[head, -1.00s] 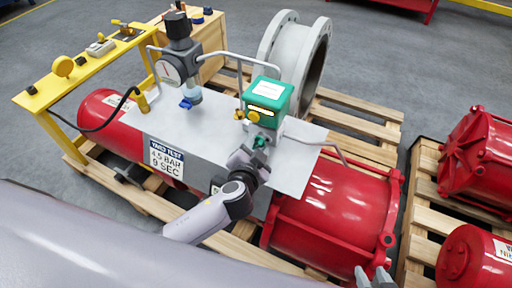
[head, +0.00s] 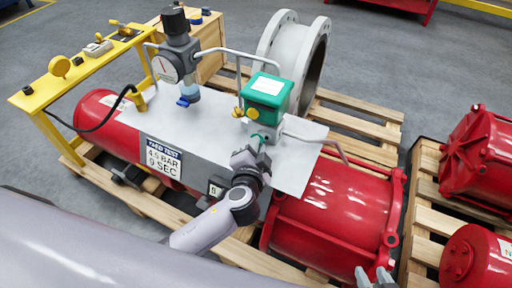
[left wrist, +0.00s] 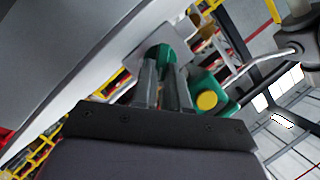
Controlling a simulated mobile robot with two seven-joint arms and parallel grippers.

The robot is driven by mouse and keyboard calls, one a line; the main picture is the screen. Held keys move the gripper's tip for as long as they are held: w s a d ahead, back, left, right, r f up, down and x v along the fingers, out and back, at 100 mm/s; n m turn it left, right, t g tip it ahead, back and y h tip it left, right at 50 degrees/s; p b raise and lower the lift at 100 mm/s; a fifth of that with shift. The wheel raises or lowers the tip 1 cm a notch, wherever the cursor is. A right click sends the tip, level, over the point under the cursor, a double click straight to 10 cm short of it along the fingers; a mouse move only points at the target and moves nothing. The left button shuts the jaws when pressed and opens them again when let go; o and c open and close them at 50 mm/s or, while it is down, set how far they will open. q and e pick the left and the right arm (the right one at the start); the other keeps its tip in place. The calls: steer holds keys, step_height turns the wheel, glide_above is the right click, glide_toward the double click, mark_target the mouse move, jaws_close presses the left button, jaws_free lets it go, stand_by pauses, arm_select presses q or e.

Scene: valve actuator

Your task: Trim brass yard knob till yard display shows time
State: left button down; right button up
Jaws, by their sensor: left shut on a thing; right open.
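The green box (head: 268,92) with a white label on top stands on the grey plate. A brass knob (head: 252,114) is at its left front; its yellow round face also shows in the left wrist view (left wrist: 207,101). My left gripper (head: 260,150) is below the box, shut on a small green part (left wrist: 165,54), which its fingers partly hide. The brass knob is beside the fingers, not between them. A sign (head: 163,158) reads 4.5 BAR, 9 SEC. I cannot read any display. My right gripper (head: 376,277) is open and empty at the bottom edge.
A gauge with a black-topped regulator (head: 176,50) stands left of the green box. Grey tubes (head: 240,55) run around the box. A small dark box (head: 216,187) sits left of my left arm. Red cylinders (head: 330,215) and pallets lie around.

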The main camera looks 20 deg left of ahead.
arm_select(q)
steer(key=c, duration=1.1)
jaws_free()
steer(key=shift+c, duration=0.2)
steer(key=shift+v, duration=3.55)
